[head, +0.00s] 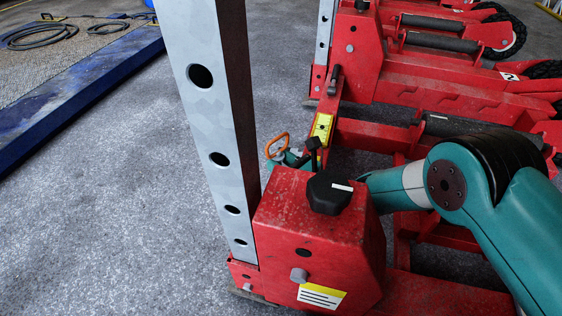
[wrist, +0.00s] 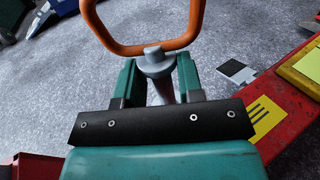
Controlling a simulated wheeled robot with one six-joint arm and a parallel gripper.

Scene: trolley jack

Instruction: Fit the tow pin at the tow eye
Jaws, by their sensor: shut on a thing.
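The tow pin (wrist: 160,65) has an orange loop handle (wrist: 145,48) and a grey metal head and shank. My gripper (wrist: 160,85) is shut on its shank, just below the head, with a teal finger on each side. In the head view the orange handle (head: 277,146) shows beyond the near red housing, and my gripper (head: 287,157) is partly hidden behind that housing and a black lever. The pin's lower end is hidden by my gripper's dark front plate in the wrist view. I cannot make out the tow eye in either view.
The red jack housing (head: 318,235) with a black knob and a tall grey holed post (head: 215,110) stands close in front. Red jack beams (head: 440,90) fill the right. A blue-edged platform (head: 90,85) lies at the left. Grey floor between is clear.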

